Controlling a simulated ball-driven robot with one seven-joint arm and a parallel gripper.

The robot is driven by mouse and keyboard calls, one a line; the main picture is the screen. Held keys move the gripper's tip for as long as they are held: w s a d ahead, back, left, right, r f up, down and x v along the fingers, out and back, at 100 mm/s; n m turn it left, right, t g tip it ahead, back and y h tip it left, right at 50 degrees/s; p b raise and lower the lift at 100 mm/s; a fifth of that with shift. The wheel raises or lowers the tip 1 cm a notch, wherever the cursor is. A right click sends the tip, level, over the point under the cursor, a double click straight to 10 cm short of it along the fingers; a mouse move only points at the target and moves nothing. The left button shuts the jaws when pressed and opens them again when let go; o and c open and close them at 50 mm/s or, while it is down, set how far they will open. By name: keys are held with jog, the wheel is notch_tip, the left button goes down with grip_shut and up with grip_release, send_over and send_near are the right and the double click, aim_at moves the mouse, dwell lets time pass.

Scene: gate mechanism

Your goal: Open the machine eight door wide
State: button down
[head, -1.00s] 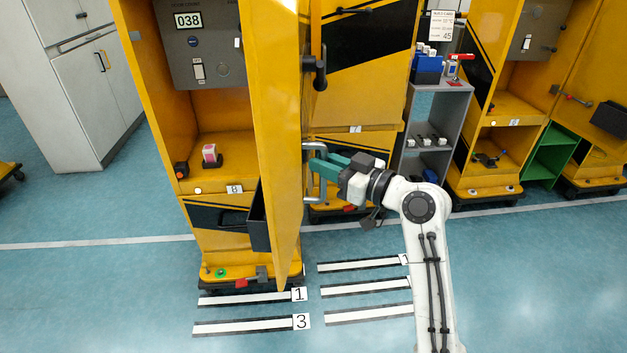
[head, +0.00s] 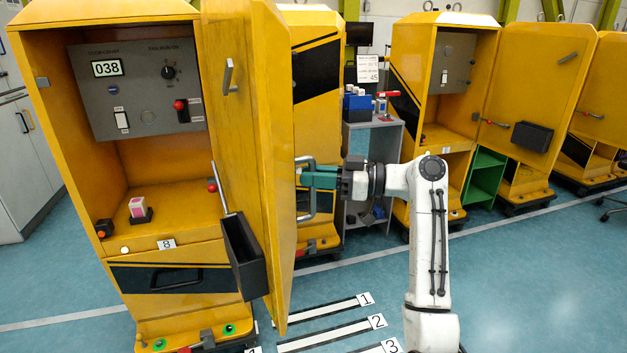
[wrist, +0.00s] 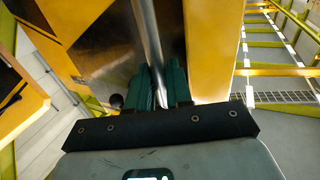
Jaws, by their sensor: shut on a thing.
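Machine eight (head: 167,244) is a yellow cabinet at the left of the head view, marked with an 8 label. Its door (head: 250,120) stands open, swung out from the cabinet's right side, with its inner face partly toward me. The inner face carries a dark bin (head: 243,255) and a small lever. A grey bar handle (head: 304,159) is on the door's outer side. My gripper (head: 308,178) has its green fingers closed around this handle. In the wrist view the metal bar (wrist: 147,30) runs between the green fingers (wrist: 160,85).
Inside the cabinet are a control panel (head: 135,90) reading 038 and a pink-and-white block (head: 138,207). A grey shelf unit (head: 373,150) stands behind my arm. Other yellow machines (head: 440,100) stand at the right.

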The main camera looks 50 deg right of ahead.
jog(key=shift+w+a+r, duration=0.2)
jog(key=shift+w+a, duration=0.05)
jog(key=shift+w, duration=0.05)
jog(key=c, duration=1.2)
grip_release()
jog(key=shift+w+f, duration=0.2)
jog(key=shift+w, duration=0.05)
jog(key=shift+o, duration=0.2)
jog(key=shift+s, duration=0.1)
jog(key=shift+s, duration=0.1)
jog(key=b+v, duration=0.1)
jog(key=v, duration=0.9)
jog(key=shift+s+d, duration=0.25)
jog(key=shift+s, duration=0.05)
